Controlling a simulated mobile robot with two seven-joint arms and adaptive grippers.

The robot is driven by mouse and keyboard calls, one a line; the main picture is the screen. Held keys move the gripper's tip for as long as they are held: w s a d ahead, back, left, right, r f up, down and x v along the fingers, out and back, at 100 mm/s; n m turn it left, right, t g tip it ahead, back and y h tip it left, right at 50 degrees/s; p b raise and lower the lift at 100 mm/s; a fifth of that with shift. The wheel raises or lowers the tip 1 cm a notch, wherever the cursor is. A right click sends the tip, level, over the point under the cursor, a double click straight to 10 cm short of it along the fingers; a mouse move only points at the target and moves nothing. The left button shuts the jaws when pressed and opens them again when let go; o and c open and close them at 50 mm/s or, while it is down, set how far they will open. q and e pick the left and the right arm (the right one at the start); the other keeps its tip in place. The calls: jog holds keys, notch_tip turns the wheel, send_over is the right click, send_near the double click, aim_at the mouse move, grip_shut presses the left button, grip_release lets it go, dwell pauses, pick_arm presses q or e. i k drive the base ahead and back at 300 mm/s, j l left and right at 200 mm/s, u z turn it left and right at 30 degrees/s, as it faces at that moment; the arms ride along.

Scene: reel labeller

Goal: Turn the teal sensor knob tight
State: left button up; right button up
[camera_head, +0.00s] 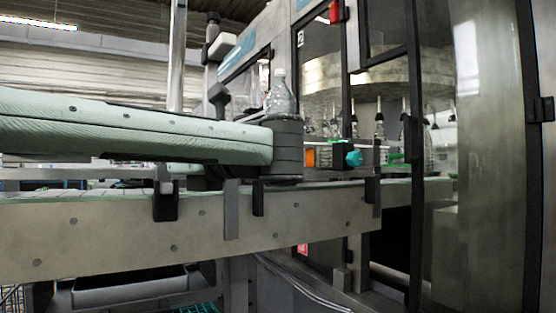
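The teal sensor knob (354,158) shows right of the picture's middle, just above the conveyor's far end. It sits against the right side of a small dark block (340,155). From this distance I cannot tell how tight it is. Neither of my grippers is in view, so nothing of mine is seen touching the knob.
A long pale-green belt unit (130,130) with a dark banded roller (284,148) stands left of the knob, above the conveyor's steel side rail (110,235). A clear bottle (280,95) shows behind the roller. Dark machine door frames (415,160) stand to the right.

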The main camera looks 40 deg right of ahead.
aim_at(353, 159)
jog(key=l+u, duration=0.15)
jog(key=u, duration=1.5)
jog(key=l+u, duration=0.15)
jog(key=u, duration=0.2)
jog(key=k+l+u, duration=0.1)
jog(key=u, duration=0.25)
jog(key=z, duration=0.45)
jog(key=k+l+z, duration=0.1)
jog(key=z, duration=0.35)
jog(key=l+z, duration=0.1)
jog(key=z, duration=0.35)
jog(key=l+z, duration=0.1)
jog(key=z, duration=0.4)
jog(key=l+z, duration=0.1)
jog(key=z, duration=0.35)
jog(key=l+z, duration=0.15)
jog(key=z, duration=0.3)
jog(key=i+l+z, duration=0.1)
jog(key=z, duration=0.55)
jog(key=i+j, duration=0.1)
